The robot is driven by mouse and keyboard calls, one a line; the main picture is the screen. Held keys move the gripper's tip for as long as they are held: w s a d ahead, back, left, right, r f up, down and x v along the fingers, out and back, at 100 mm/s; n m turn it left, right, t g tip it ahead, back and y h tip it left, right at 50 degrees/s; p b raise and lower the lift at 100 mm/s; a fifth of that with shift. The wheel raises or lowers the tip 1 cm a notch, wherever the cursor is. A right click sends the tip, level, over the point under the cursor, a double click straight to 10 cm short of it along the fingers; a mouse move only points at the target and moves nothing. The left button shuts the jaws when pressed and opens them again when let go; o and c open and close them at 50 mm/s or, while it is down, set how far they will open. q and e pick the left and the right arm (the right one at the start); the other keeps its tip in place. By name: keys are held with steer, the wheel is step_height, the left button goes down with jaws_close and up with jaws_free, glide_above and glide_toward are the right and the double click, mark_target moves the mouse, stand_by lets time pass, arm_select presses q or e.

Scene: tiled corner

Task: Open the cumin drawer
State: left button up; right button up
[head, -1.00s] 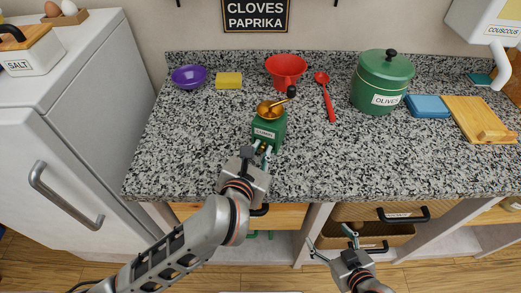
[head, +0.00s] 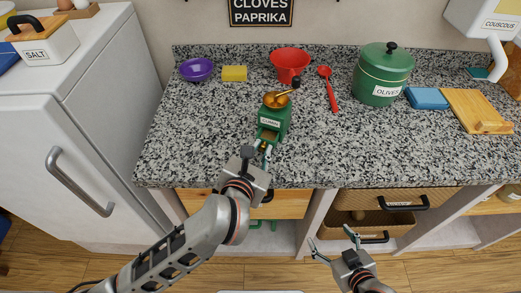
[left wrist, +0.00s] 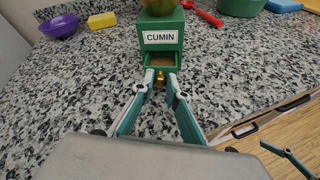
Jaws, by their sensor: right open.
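The green cumin grinder (head: 274,119) stands on the speckled counter, with a brass bowl and a crank on top. Its CUMIN label reads clearly in the left wrist view (left wrist: 163,37). The small green drawer (left wrist: 148,63) below the label is partly pulled out, and its inside shows brown. My left gripper (head: 262,146) is shut on the drawer's brass knob (left wrist: 160,80), with one finger on each side of it. My right gripper (head: 335,245) is open and empty, low in front of the cabinets.
On the counter are a purple bowl (head: 196,69), a yellow sponge (head: 234,73), a red funnel (head: 290,64), a red spoon (head: 330,90) and a green OLIVES canister (head: 382,75). The counter between grinder and front edge (head: 190,150) is clear. Wicker drawers (head: 360,199) are near my right gripper.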

arm_select(q)
steer(key=o, duration=0.4)
steer(key=shift+c, duration=0.2)
steer(key=shift+s, duration=0.1)
steer(key=v, duration=1.2)
